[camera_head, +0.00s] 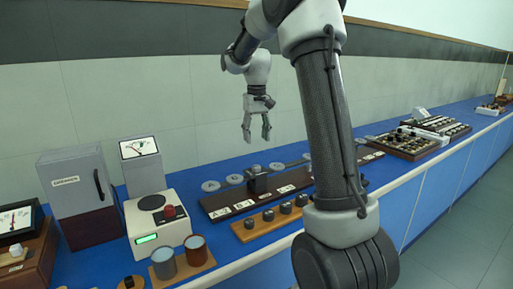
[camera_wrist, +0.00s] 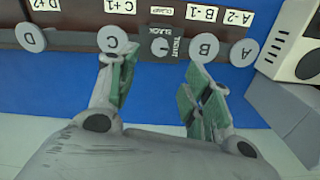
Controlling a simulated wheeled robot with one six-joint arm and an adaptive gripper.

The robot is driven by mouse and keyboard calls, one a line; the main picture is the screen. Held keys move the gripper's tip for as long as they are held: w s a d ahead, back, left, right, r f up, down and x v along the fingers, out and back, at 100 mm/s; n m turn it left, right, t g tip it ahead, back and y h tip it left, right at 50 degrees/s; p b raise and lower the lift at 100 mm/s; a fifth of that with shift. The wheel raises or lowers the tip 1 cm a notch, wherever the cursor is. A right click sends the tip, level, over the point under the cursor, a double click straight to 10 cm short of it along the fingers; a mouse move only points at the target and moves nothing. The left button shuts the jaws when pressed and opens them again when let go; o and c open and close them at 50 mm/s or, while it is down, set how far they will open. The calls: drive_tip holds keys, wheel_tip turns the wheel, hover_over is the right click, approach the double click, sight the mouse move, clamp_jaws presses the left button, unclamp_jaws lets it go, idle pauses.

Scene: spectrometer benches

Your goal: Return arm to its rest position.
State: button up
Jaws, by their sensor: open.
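My arm rises from the lower right of the head view and bends over at the top. My gripper (camera_head: 256,132) hangs from it, fingers pointing down, in the air above the blue bench (camera_head: 90,268). The fingers are apart with nothing between them. In the wrist view the two green-padded fingers (camera_wrist: 160,95) are spread, and a dark labelled block (camera_wrist: 163,46) on the rack lies beyond the gap between them. The gripper does not appear to touch anything.
A dark rack (camera_head: 228,209) with grey discs and letter labels stands below the gripper. A wooden strip (camera_head: 250,233) with dark knobs lies in front. A white instrument (camera_head: 140,225) and a grey cabinet (camera_head: 76,182) stand left. More trays (camera_head: 405,146) stand far right.

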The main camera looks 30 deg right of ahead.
drive_tip(key=shift+r, duration=0.4)
drive_tip(key=s+a+r+n+t, duration=0.1)
drive_tip(key=s+a+t, duration=0.1)
drive_tip(key=s, duration=1.3)
drive_tip(key=s+a+r+n+t, duration=0.1)
drive_tip(key=s+a, duration=0.4)
drive_tip(key=s, duration=1.1)
drive_tip(key=shift+r+t, duration=0.15)
drive_tip(key=shift+t, duration=0.55)
